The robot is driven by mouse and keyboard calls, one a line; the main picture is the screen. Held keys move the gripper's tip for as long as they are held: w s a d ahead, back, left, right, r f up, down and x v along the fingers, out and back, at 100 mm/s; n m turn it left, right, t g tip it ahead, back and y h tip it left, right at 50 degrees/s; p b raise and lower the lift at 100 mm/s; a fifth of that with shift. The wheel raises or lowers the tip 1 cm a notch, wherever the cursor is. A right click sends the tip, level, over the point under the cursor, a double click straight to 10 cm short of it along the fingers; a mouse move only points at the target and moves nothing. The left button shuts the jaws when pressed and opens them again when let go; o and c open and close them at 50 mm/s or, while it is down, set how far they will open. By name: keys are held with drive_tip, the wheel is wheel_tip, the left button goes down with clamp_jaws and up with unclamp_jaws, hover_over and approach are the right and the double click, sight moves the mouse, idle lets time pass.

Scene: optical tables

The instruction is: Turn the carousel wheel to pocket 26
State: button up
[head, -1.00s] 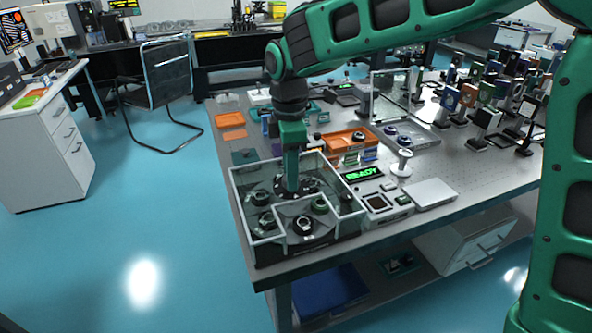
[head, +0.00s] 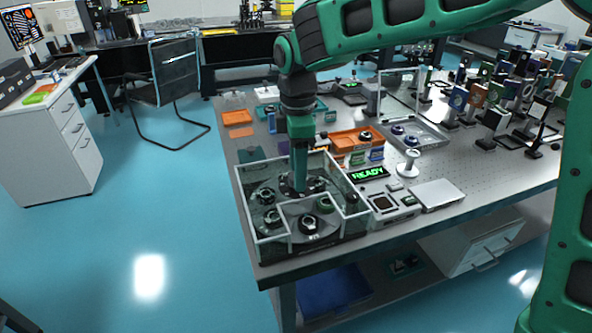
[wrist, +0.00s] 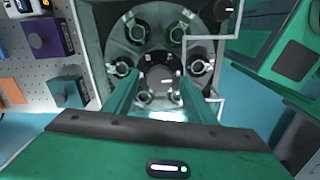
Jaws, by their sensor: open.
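The wrist view shows the wheel (wrist: 125,50) from above, with a dark central hub (wrist: 160,82). My gripper (head: 300,190) points straight down into the enclosure over the wheel's middle. In the wrist view its two green fingers (wrist: 160,88) are apart, one on each side of the hub. I cannot tell whether they touch it. Pocket labels are too small to read.
A small display (head: 368,174) reads READY in green beside the enclosure, with a control box (head: 390,205) next to it. An orange tray (head: 350,139) stands behind. The clear walls surround my gripper closely. Optical mounts crowd the table's right side.

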wheel_tip(320, 180, up, 10)
idle(0.4)
